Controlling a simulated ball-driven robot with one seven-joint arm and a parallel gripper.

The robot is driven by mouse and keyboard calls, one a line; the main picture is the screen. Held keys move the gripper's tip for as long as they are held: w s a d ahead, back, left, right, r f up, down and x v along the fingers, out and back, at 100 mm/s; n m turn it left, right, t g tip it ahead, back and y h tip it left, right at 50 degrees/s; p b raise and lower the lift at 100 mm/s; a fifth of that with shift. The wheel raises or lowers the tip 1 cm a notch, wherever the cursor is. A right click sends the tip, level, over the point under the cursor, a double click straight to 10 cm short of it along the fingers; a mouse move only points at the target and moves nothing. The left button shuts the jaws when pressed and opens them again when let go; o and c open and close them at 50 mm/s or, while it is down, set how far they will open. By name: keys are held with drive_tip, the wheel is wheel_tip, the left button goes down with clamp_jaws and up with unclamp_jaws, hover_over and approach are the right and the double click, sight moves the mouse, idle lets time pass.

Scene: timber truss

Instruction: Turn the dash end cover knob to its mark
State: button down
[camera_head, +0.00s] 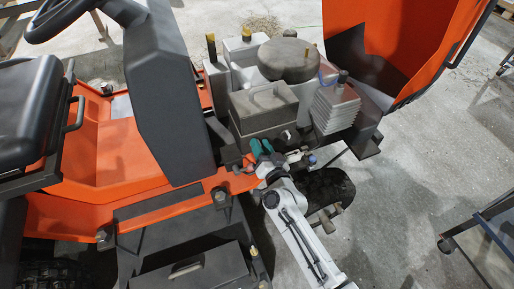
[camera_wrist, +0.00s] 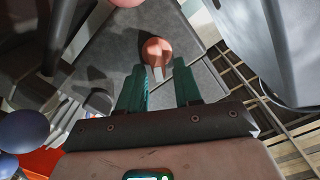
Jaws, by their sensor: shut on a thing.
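My gripper (camera_head: 261,147), with teal fingers, is beside the lower right of the dark dash panel (camera_head: 165,95) in the head view. In the wrist view my gripper (camera_wrist: 160,72) has its fingertips on either side of a round copper-coloured knob (camera_wrist: 157,50). The fingers are shut on the knob, whose head shows just past the tips. Behind it is a dark grey surface (camera_wrist: 195,75). The knob cannot be made out in the head view, where the gripper covers that spot. I cannot make out a mark in either view.
A grey box (camera_head: 264,108) stands just behind the gripper, and a ribbed pale block (camera_head: 335,105) is to its right. The raised orange hood (camera_head: 400,45) is at the upper right. A dark blue ball (camera_wrist: 22,130) is at the left of the wrist view.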

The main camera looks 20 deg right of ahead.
drive_tip(key=m, duration=0.1)
drive_tip(key=m+b, duration=0.1)
drive_tip(key=m, duration=0.1)
drive_tip(key=shift+d+f, duration=0.2)
drive_tip(key=shift+f, duration=0.1)
drive_tip(key=m, duration=0.3)
drive_tip(key=shift+d, duration=0.1)
drive_tip(key=shift+f, duration=0.1)
